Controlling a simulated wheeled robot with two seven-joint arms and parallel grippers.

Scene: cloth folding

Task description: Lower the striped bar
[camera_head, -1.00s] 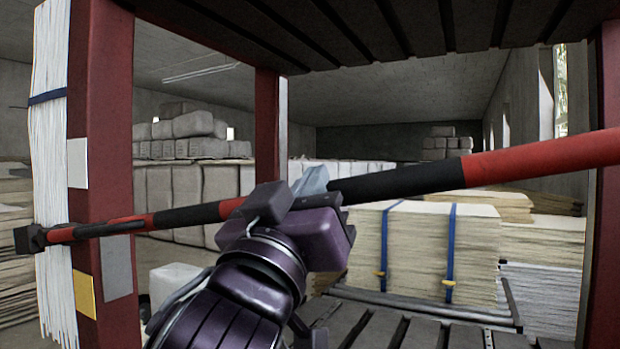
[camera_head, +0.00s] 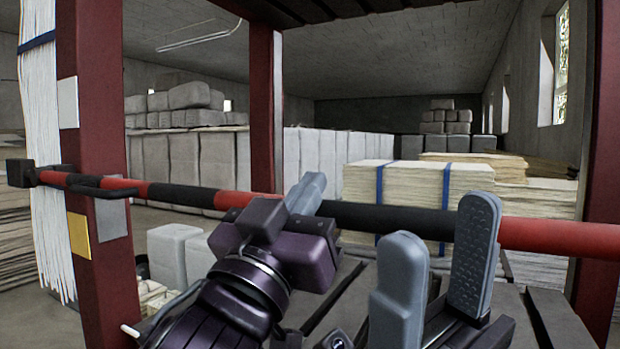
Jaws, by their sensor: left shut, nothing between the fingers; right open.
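The striped bar (camera_head: 390,219), red and black, crosses the frame in front of the dark red posts and slopes slightly down to the right. Its left part is by the left post, with a black block at its end; its right end is out of view or hidden. My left gripper (camera_head: 309,190), purple with grey fingers, is shut and empty. Its fingers overlap the bar near the middle; I cannot tell whether they touch it. My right gripper (camera_head: 438,265) is open and empty, its two grey fingers pointing up, one overlapping the bar's right part in the picture.
The left post (camera_head: 100,120) and right post (camera_head: 602,150) frame the opening. A dark slatted surface (camera_head: 335,295) lies below the bar. Strapped paper stacks (camera_head: 412,183) and pale wrapped bales (camera_head: 215,165) stand behind. Hanging white sheets (camera_head: 38,120) are at the left.

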